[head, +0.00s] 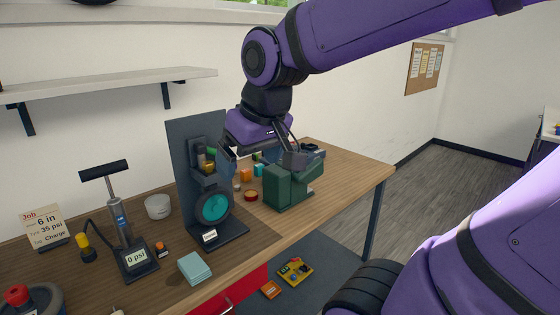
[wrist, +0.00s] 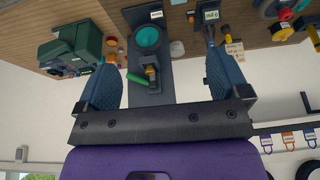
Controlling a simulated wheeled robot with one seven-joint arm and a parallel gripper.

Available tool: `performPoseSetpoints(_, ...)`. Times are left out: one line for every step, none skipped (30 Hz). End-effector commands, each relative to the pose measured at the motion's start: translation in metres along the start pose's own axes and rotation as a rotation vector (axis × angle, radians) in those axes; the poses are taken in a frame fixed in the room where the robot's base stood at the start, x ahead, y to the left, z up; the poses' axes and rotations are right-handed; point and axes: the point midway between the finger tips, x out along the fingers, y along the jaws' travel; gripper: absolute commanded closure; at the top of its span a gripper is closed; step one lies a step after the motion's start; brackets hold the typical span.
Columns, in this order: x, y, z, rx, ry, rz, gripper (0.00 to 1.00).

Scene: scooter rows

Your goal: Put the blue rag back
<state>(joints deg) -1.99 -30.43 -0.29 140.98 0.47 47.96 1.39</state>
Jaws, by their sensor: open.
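A pale blue, flat-sided block (head: 195,268) lies on the front edge of the wooden bench (head: 150,285). It may be the folded blue rag, but I cannot tell for sure. It is well apart from my gripper and I do not make it out in the wrist view. My gripper (head: 258,158) is open above the back of the bench, beside the dark upright stand (head: 180,150). In the wrist view my gripper (wrist: 164,45) has its two blue fingers wide apart with nothing held between them; the stand shows beyond the gap.
A teal disc (head: 215,206) is on the stand. A pump (head: 120,220) stands at left. A shelf (head: 110,82) hangs on the wall. A yellow tray (head: 295,271) lies below the bench.

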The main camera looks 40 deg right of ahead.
Motion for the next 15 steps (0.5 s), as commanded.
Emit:
performPoseSetpoints(-0.01,0.002,0.011,0.001,0.024,0.003,0.06)
performPoseSetpoints(-0.015,0.003,0.017,0.001,0.033,0.005,0.06)
performPoseSetpoints(-0.02,0.004,0.025,0.0,0.044,0.007,0.06)
performPoseSetpoints(-0.023,0.004,0.03,0.0,0.052,0.009,0.06)
performPoseSetpoints(-0.026,0.005,0.035,0.0,0.058,0.01,0.06)
performPoseSetpoints(-0.029,0.005,0.041,0.0,0.066,0.012,0.06)
performPoseSetpoints(-0.032,0.006,0.045,0.0,0.072,0.013,0.06)
performPoseSetpoints(-0.033,0.006,0.048,-0.001,0.076,0.014,0.06)
performPoseSetpoints(-0.035,0.006,0.051,-0.001,0.081,0.015,0.06)
performPoseSetpoints(-0.036,0.007,0.053,-0.001,0.083,0.016,0.06)
performPoseSetpoints(-0.036,0.007,0.055,-0.001,0.085,0.017,0.06)
performPoseSetpoints(-0.037,0.007,0.056,-0.001,0.086,0.017,0.06)
performPoseSetpoints(-0.037,0.007,0.057,-0.001,0.087,0.017,0.06)
performPoseSetpoints(-0.038,0.007,0.058,-0.001,0.087,0.018,0.06)
performPoseSetpoints(-0.038,0.007,0.058,-0.001,0.087,0.018,0.06)
